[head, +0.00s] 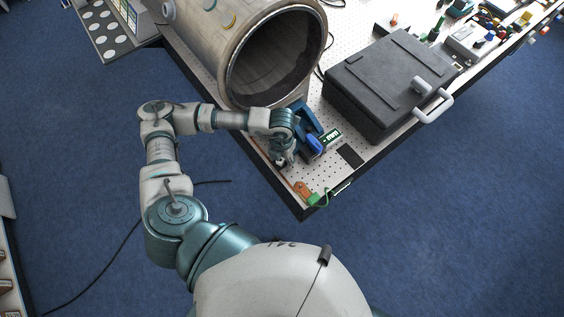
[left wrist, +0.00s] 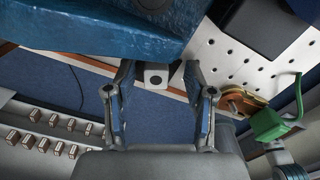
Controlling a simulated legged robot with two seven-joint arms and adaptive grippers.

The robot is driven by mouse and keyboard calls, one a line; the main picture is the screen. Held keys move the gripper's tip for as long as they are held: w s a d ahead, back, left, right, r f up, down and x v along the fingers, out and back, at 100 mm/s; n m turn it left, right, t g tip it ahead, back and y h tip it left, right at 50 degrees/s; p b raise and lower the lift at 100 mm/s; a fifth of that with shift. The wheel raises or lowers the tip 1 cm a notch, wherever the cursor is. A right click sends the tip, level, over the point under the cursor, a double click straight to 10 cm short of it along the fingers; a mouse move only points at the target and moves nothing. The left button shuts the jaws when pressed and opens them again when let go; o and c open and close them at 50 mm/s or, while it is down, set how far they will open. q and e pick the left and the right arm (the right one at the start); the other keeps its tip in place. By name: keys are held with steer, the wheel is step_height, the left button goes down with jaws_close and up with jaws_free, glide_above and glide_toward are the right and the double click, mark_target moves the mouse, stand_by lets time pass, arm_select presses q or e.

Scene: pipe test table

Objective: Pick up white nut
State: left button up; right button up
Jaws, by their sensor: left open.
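The white nut (left wrist: 157,76) is a small white block with a dark round hole in its face. In the left wrist view it sits at the table's edge, just below a blue part. My left gripper (left wrist: 159,88) is open, with one finger on each side of the nut and a visible gap to it on both sides. In the head view my left gripper (head: 284,158) is over the table's near corner, and the nut is too small and covered to make out clearly. My right gripper is in neither view.
A blue clamp-like part (head: 306,120) stands close to my left gripper. A large pipe (head: 232,60) lies behind it, and a black case (head: 385,85) stands to the right. An orange piece (head: 302,190) and a green piece (head: 318,199) lie at the table's corner.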

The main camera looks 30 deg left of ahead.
arm_select(q)
steer(key=shift+a+r, duration=0.1)
steer(key=shift+c, duration=0.5)
steer(key=shift+s+a, duration=0.1)
steer(key=shift+a, duration=0.2)
jaws_close()
steer(key=shift+d, duration=0.1)
steer(key=shift+d+r, duration=0.1)
steer(key=shift+d, duration=0.05)
steer(key=shift+r, duration=0.55)
step_height(320, 180, up, 2)
steer(key=shift+r+b, duration=0.1)
steer(key=shift+b, duration=0.25)
steer(key=s+d+p, duration=0.3)
steer(key=s, duration=0.4)
steer(key=s+d+r+p, duration=0.1)
steer(key=s+d+p, duration=0.3)
steer(key=s, duration=0.3)
steer(key=shift+d+r, duration=0.25)
